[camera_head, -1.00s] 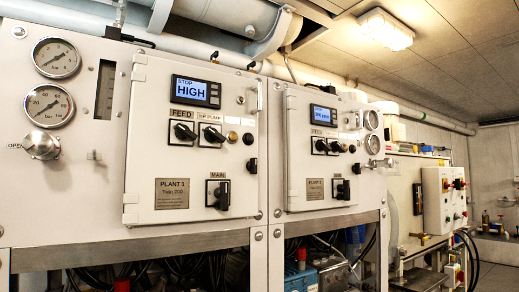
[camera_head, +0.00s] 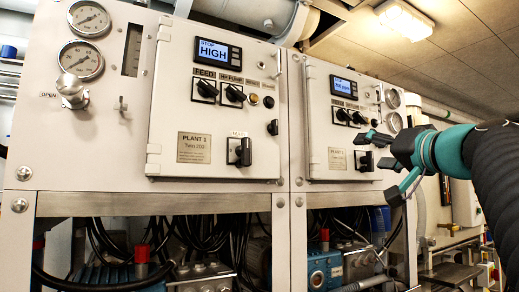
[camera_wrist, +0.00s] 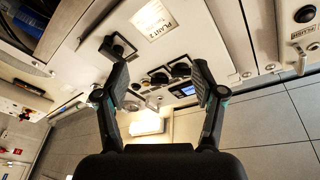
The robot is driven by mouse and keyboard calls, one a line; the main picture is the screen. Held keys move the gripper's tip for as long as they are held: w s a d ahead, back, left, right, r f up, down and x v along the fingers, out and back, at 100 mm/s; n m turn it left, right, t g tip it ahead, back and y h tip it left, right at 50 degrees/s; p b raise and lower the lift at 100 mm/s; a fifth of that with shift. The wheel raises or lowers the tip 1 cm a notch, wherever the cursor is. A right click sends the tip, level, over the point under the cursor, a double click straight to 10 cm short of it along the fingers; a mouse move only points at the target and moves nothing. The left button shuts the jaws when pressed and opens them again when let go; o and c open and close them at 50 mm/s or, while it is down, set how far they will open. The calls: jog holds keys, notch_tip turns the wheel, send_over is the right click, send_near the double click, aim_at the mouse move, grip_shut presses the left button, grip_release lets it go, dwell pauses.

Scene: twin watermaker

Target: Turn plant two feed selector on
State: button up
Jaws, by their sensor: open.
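The plant two feed selector (camera_head: 341,115) is a black rotary knob on a square plate, under the lit display of the right-hand panel. Its exact handle angle is too small to tell. It also shows in the wrist view (camera_wrist: 181,69), where the panel appears roughly upside down. My gripper (camera_head: 379,150) is open and empty in front of the lower right of this panel, close to the main switch in the picture. In the wrist view its fingertips (camera_wrist: 160,75) stand wide apart, with the selectors seen between them. I see no contact with the knob.
The HP pump selector (camera_head: 358,118) sits just right of the feed selector. The main switch (camera_head: 363,161) and the PLANT 2 plate (camera_head: 337,159) are below. The plant one panel (camera_head: 210,120) is at left.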

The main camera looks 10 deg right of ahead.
aim_at(348, 114)
notch_tip(348, 114, up, 6)
jog(key=s+d+t, duration=0.2)
jog(key=s, duration=0.1)
jog(key=shift+n, duration=0.4)
jog(key=p+x, duration=0.4)
jog(key=x, duration=1)
jog(key=shift+s+r, duration=0.1)
jog(key=shift+r, duration=0.05)
